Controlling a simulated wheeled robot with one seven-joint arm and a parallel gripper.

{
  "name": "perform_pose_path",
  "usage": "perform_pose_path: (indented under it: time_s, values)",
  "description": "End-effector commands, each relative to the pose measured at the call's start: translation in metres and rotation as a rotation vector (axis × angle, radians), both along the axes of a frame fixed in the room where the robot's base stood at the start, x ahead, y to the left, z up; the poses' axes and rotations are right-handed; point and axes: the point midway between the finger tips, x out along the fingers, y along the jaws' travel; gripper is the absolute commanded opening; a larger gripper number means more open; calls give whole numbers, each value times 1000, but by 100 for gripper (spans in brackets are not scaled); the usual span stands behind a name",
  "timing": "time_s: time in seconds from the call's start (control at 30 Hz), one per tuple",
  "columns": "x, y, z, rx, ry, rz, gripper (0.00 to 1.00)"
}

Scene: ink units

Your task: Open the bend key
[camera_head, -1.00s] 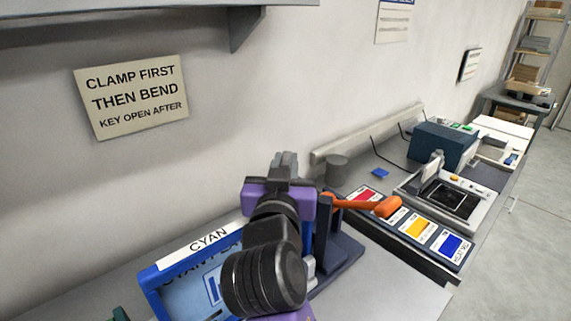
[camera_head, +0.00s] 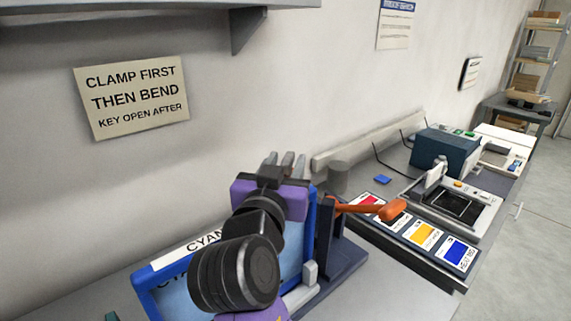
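A blue-framed panel labelled CYAN (camera_head: 149,300) stands on the bench at the lower middle, partly hidden by my arm. An upright dark stand (camera_head: 325,238) is right beside it, with an orange-ended lever (camera_head: 393,209) reaching out to the right. I cannot tell which part is the bend key; it may be hidden behind my arm. My gripper (camera_head: 284,162) is over the panel's upper right, left of the stand, with its grey finger parts pointing away from me. Gaps show between these parts, but I cannot tell whether it is open or holds anything.
A wall sign (camera_head: 130,97) reads CLAMP FIRST THEN BEND KEY OPEN AFTER. To the right are colour cards (camera_head: 421,235), a dark blue box machine (camera_head: 446,152) and a grey cylinder (camera_head: 338,178). A shelf (camera_head: 150,14) overhangs at upper left.

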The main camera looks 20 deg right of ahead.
Motion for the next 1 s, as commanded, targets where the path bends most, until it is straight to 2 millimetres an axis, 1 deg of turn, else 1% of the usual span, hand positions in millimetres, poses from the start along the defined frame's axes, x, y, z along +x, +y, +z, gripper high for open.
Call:
perform_pose_path:
  time_s: [0.17,0.27,0.5,0.6,0.73,0.97,1.0]
  values:
    - [-5,4,0,0,-2,1,38]
    - [-15,12,-2,0,-2,2,38]
    - [-47,34,-2,0,-2,3,38]
    - [-57,41,-1,-1,-1,2,38]
    - [-63,45,-1,1,-1,1,38]
    - [-64,45,0,0,0,0,38]
    - [-64,45,0,0,0,0,36]
